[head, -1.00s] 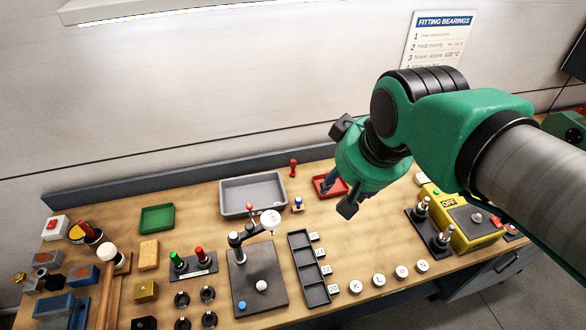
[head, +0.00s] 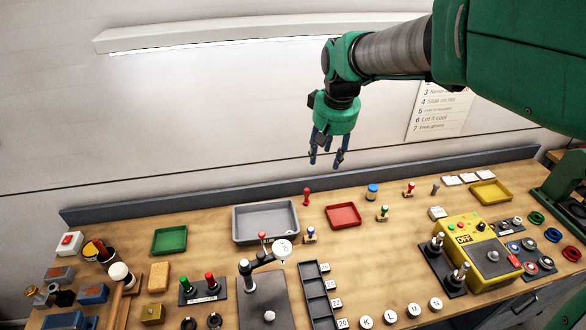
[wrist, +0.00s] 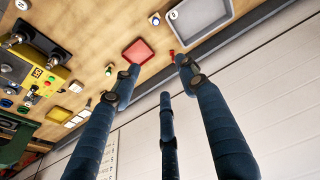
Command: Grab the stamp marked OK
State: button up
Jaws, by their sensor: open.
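Several small stamp-like pieces stand on the bench, and I cannot read OK on any of them. A red-handled one (head: 306,196) stands at the back between the grey and red trays; it also shows in the wrist view (wrist: 172,56). A blue-topped one (head: 310,234) stands in front of it, and a green-topped one (head: 382,213) stands right of the red tray. Another red-topped one (head: 409,188) is farther right. My gripper (head: 327,163) is open and empty, raised above the back edge of the bench. Its three fingers are spread in the wrist view (wrist: 160,80).
A grey tray (head: 236,226), a red tray (head: 358,211), a green tray (head: 169,241) and a yellow tray (head: 490,192) lie on the bench. A blue-topped jar (head: 372,191) stands at the back. A yellow control box (head: 470,250) is at right. A raised back edge (head: 130,207) runs behind.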

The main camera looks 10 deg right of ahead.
jog(key=w+f+g, duration=0.1)
jog(key=w+f, duration=0.9)
jog(key=w, duration=0.4)
jog(key=n+g+p, duration=0.1)
jog(key=g, duration=0.1)
send_over(307, 189)
notch_tip(307, 189, down, 16)
jog(key=shift+r, duration=0.15)
jog(key=shift+f, duration=4.3)
jog(key=shift+f, duration=2.6)
